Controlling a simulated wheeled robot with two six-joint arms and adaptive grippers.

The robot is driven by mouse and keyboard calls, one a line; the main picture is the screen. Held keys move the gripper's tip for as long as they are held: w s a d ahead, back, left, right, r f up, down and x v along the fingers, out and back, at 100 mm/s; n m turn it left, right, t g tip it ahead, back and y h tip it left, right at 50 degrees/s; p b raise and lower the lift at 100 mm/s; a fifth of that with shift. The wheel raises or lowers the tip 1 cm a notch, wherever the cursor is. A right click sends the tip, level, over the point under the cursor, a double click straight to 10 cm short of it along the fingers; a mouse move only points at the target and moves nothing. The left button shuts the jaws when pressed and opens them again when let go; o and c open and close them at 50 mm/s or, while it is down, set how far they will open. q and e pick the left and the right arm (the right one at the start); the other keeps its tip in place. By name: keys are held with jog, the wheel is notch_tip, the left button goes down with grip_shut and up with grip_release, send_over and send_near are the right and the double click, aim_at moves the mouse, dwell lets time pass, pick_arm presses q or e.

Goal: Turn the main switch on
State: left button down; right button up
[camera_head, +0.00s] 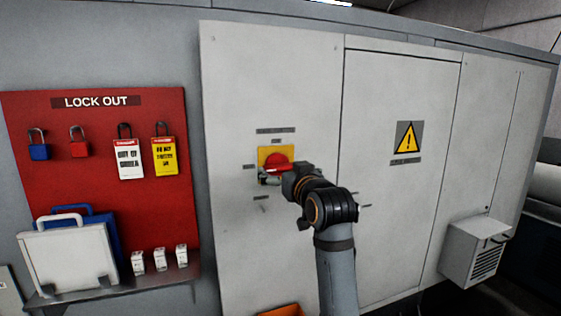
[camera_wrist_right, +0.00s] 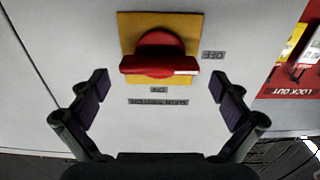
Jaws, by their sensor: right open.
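The main switch is a red rotary handle (camera_head: 277,161) on a yellow plate (camera_head: 263,153), mounted on a pale cabinet door. In the right wrist view, which looks upside down, the red handle (camera_wrist_right: 160,57) lies level across the yellow plate (camera_wrist_right: 127,30). Its white-marked end points at the OFF label (camera_wrist_right: 213,55); the ON label (camera_wrist_right: 158,90) is a quarter turn away. My right gripper (camera_head: 272,177) is in front of the switch and hides its lower part. In the wrist view its open fingers (camera_wrist_right: 159,84) flank the handle's ends, with gaps. My left gripper is not in view.
A red lock-out board (camera_head: 95,185) with padlocks and tags hangs left of the cabinet, above a shelf (camera_head: 110,289) with cases and small boxes. A warning sign (camera_head: 408,138) is on the door to the right. A vented box (camera_head: 475,252) juts out at far right.

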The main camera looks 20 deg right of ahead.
aim_at(282, 168)
jog(key=shift+w+p, duration=0.35)
jog(key=shift+w, duration=1.15)
jog(key=c, duration=1)
jog(key=shift+o, duration=0.2)
